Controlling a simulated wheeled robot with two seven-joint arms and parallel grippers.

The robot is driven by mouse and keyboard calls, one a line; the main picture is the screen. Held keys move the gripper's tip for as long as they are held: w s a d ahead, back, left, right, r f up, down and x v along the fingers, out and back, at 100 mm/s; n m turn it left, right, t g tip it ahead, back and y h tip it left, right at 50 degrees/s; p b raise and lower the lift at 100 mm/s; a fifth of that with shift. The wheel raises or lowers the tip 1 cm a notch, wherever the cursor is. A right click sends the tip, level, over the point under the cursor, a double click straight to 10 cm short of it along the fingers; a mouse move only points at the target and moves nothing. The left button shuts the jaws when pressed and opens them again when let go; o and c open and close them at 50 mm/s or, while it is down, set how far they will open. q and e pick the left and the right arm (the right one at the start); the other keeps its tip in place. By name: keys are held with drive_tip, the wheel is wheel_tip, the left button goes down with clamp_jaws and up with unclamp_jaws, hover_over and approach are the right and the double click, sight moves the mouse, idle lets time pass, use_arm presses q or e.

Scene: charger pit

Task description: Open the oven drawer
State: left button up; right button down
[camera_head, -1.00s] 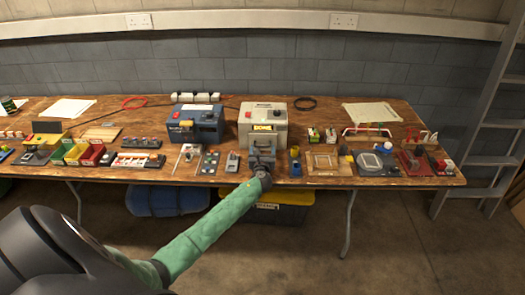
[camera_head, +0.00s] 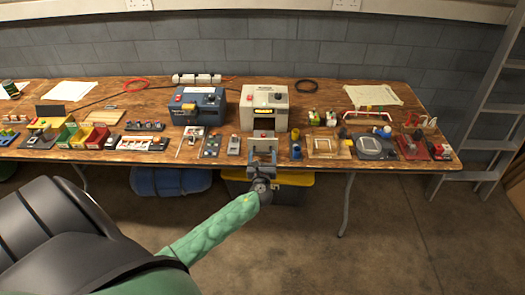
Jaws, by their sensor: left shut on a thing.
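The oven appears to be the pale grey box (camera_head: 264,100) with a dark, yellow-lettered label, standing on the workbench (camera_head: 100,164) near the middle. My left gripper (camera_head: 262,153) is at the box's lower front, over the bench's front edge. It is shut on what looks like the oven drawer's front or handle, which its own fingers mostly hide. How far the drawer stands out is too small to tell. My left arm reaches up to it from the lower left. My right gripper is not in view.
A blue box (camera_head: 198,104) stands just left of the oven. Small devices crowd the bench on both sides, with a wooden frame (camera_head: 322,147) to the right. A yellow-lidded bin (camera_head: 290,180) is under the bench. A ladder (camera_head: 490,110) leans at the right.

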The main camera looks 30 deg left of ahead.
use_arm(q)
drive_tip(key=shift+d, duration=0.1)
drive_tip(key=o, duration=1.1)
drive_tip(key=shift+w, duration=0.1)
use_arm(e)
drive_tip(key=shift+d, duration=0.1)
use_arm(q)
drive_tip(key=shift+b+v, duration=1.2)
drive_tip(key=shift+v, duration=2.75)
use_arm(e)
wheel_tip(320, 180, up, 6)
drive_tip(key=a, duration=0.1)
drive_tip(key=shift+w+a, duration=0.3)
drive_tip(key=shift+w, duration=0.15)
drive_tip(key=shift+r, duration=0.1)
